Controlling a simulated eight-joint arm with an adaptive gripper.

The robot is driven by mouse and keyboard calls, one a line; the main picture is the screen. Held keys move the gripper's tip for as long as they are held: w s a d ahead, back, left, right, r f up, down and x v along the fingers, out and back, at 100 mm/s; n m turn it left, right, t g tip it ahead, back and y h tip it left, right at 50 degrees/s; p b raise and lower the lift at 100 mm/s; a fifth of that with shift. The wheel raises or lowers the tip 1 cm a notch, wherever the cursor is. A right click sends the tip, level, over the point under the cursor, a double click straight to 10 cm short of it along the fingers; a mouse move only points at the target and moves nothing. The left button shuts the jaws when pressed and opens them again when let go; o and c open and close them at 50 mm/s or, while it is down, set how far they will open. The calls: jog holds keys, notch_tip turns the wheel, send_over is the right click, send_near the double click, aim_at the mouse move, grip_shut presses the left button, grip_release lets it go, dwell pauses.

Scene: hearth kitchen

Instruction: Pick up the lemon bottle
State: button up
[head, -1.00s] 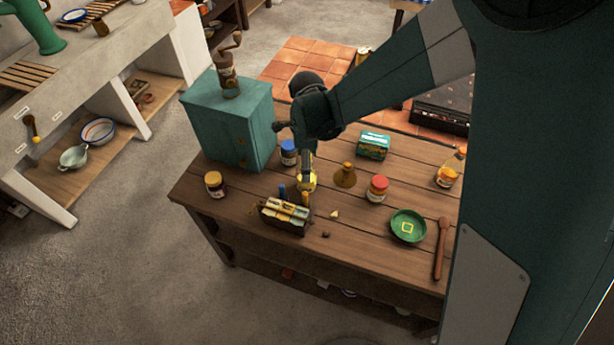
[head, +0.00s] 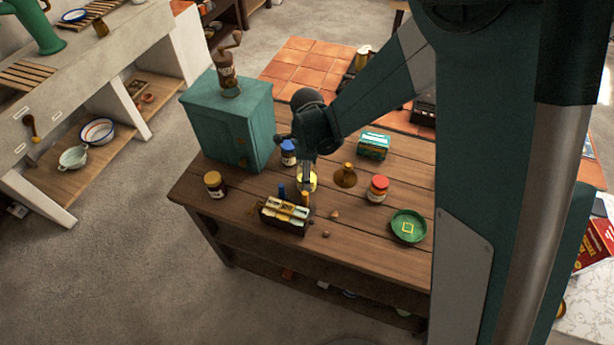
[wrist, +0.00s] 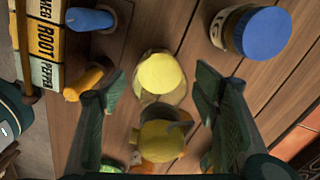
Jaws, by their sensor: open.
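The lemon bottle, a small yellow rounded thing, stands on the wooden table. In the head view it (head: 312,182) shows partly behind my gripper (head: 307,172). In the wrist view the bottle (wrist: 160,74) is seen from above, with a yellow top and a paler base. My gripper (wrist: 160,82) is open, with one finger to each side of the bottle. Gaps show between the fingers and the bottle. How deep the fingertips reach beside it I cannot tell.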

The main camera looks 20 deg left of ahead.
jog(key=shift+c, duration=0.7)
jog(key=c, duration=1.1)
jog(key=shift+c, duration=0.2)
jog(key=shift+r, duration=0.3)
jog(key=shift+r+p, duration=0.4)
jog(key=shift+r, duration=4.25)
